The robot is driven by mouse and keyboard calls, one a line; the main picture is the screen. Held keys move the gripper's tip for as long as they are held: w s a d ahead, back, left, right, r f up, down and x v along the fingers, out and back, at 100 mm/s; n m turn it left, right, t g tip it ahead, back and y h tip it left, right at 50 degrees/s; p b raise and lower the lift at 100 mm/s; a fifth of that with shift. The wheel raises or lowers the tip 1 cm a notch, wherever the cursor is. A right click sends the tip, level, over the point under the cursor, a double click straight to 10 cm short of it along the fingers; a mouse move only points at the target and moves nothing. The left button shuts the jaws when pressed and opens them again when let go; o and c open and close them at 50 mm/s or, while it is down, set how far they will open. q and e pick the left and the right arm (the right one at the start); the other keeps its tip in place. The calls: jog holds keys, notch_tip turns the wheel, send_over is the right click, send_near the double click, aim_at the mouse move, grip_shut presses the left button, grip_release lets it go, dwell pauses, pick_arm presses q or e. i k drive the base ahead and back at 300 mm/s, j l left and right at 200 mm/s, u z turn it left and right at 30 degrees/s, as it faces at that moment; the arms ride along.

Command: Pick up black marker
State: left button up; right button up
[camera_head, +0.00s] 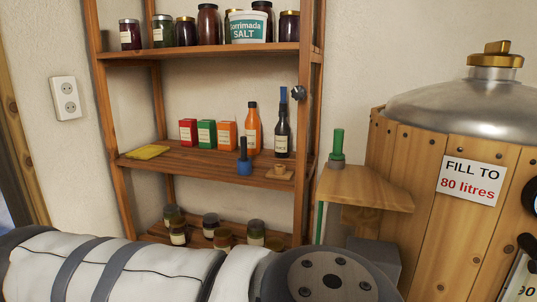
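I cannot make out a black marker for certain in the head view. A small blue item with a dark upright stem (244,161) stands at the front of the middle shelf; I cannot tell what it is. A small dark knob-like item (298,93) is at the right post of the shelf unit. My white and dark arm links cross the bottom of the view and hide what is below. Neither gripper shows.
The wooden shelf (190,162) holds a yellow cloth-like item (147,152), small boxes, an orange bottle (253,129) and a dark bottle (282,131). Jars stand above and below. A green item (338,145) stands on a wooden ledge (370,187) beside a large wood-clad tank (420,165).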

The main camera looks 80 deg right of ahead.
aim_at(243, 140)
jog(key=z, duration=2.5)
jog(key=u, duration=4.15)
jog(key=z, duration=4.15)
jog(key=i+j, duration=0.1)
